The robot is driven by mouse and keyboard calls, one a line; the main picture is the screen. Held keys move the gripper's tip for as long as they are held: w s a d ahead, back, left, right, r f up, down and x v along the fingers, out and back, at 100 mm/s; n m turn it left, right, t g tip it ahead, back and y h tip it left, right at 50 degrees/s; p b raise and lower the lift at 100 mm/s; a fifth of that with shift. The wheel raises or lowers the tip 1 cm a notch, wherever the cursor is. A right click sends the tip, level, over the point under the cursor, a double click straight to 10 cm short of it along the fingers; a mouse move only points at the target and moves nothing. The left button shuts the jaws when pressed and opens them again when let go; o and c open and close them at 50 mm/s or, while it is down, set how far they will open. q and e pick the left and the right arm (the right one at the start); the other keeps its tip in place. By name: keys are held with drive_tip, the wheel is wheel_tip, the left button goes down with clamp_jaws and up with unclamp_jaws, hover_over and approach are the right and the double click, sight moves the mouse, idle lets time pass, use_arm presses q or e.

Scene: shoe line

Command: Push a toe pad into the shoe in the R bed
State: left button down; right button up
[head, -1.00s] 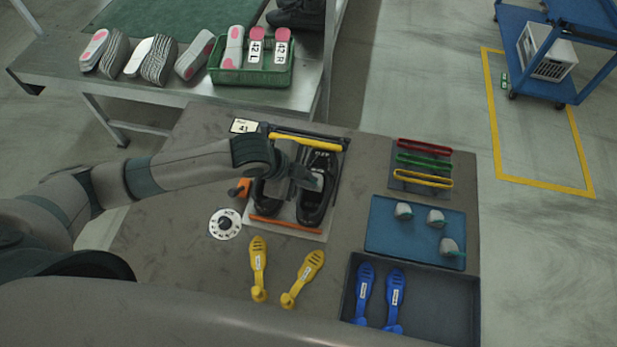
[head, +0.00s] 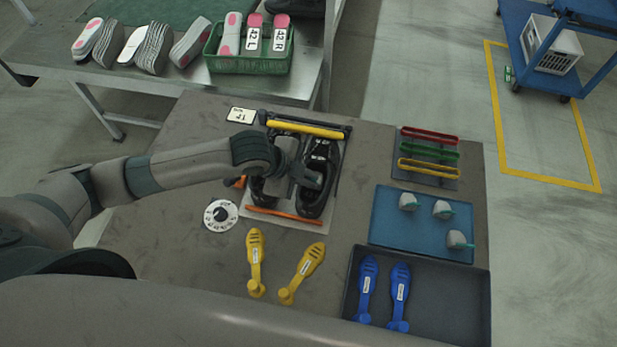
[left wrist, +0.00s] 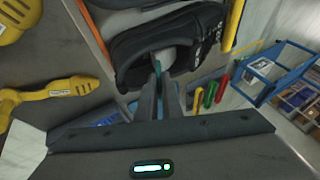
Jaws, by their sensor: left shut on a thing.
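Two black shoes sit side by side in the fixture. The shoe in the right-hand bed (head: 316,204) has my left gripper (head: 312,178) over its opening. In the left wrist view my left gripper (left wrist: 160,82) is shut on the teal tab of a grey toe pad (left wrist: 163,60). The pad is at the mouth of the black shoe (left wrist: 190,35), partly inside it; how deep it sits I cannot tell. The other shoe (head: 262,190) is partly behind my gripper. Three more toe pads (head: 442,209) lie on the blue mat (head: 385,228). My right gripper is not in view.
A yellow bar (head: 305,129) crosses the fixture's far end and an orange bar (head: 284,216) its near end. Two yellow shoe-shaped tools (head: 255,265) lie in front. A dark tray (head: 440,310) holds two blue ones. A white dial (head: 221,216) lies left of the fixture.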

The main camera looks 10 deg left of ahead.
use_arm(q)
drive_tip(key=shift+w+f+b, duration=0.45)
drive_tip(key=shift+f+b, duration=0.15)
drive_tip(key=shift+b, duration=0.15)
drive_tip(key=w+f+b, duration=0.1)
drive_tip(key=b, duration=0.2)
drive_tip(key=shift+w+f, duration=0.35)
drive_tip(key=shift+f, duration=0.05)
drive_tip(key=shift+w+r+p, duration=0.2)
drive_tip(key=shift+w+p, duration=0.05)
drive_tip(key=shift+p, duration=0.1)
drive_tip(key=shift+w+f, duration=0.25)
drive_tip(key=shift+w, duration=1)
drive_tip(key=c, duration=1.8)
unclamp_jaws()
drive_tip(key=shift+c, duration=0.2)
